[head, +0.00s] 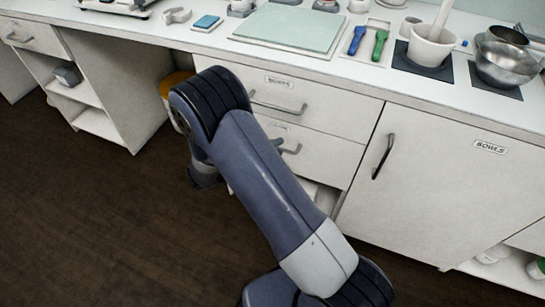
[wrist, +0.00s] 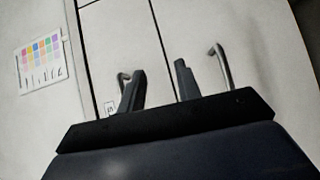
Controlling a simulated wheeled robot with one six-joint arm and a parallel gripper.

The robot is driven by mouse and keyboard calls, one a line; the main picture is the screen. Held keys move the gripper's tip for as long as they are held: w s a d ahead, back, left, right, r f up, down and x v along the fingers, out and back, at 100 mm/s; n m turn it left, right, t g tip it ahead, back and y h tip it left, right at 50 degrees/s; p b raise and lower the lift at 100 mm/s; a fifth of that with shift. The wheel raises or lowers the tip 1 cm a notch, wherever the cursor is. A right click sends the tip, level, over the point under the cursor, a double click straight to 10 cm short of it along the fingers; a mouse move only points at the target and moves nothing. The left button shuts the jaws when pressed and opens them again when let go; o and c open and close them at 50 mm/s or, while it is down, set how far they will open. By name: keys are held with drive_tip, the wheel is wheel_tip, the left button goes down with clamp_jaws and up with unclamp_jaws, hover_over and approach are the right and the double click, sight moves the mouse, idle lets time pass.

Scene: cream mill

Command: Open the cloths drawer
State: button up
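Two stacked white drawer fronts show in the head view, both shut. The upper drawer (head: 320,112) has a grey bar handle (head: 278,104) and a small label too blurred to read surely. The lower drawer (head: 325,158) has a similar handle (head: 291,149), partly hidden by my arm, and its label is unreadable. I cannot tell by its label which is the cloths drawer. In the wrist view my gripper (wrist: 160,82) is open and empty, facing white fronts. One handle (wrist: 122,78) shows partly behind the left finger; another handle (wrist: 221,66) is right of the right finger.
A door labelled BOWLS (head: 440,180) with a dark handle (head: 383,157) is to the right. The counter above holds a pale green board (head: 290,28), a mortar (head: 430,46) and metal bowls (head: 505,66). An orange-topped container (head: 176,82) stands behind my arm. Dark floor (head: 80,220) is free at left.

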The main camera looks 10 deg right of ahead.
drive_tip(key=w+a+f+n+t+b, duration=0.35)
drive_tip(key=a+f+t, duration=0.3)
drive_tip(key=f, duration=0.55)
drive_tip(key=shift+m, duration=0.45)
drive_tip(key=x, duration=1)
drive_tip(key=shift+s+d+r+b, duration=0.15)
drive_tip(key=shift+d+r+b, duration=0.15)
drive_tip(key=shift+r+b, duration=0.05)
clamp_jaws()
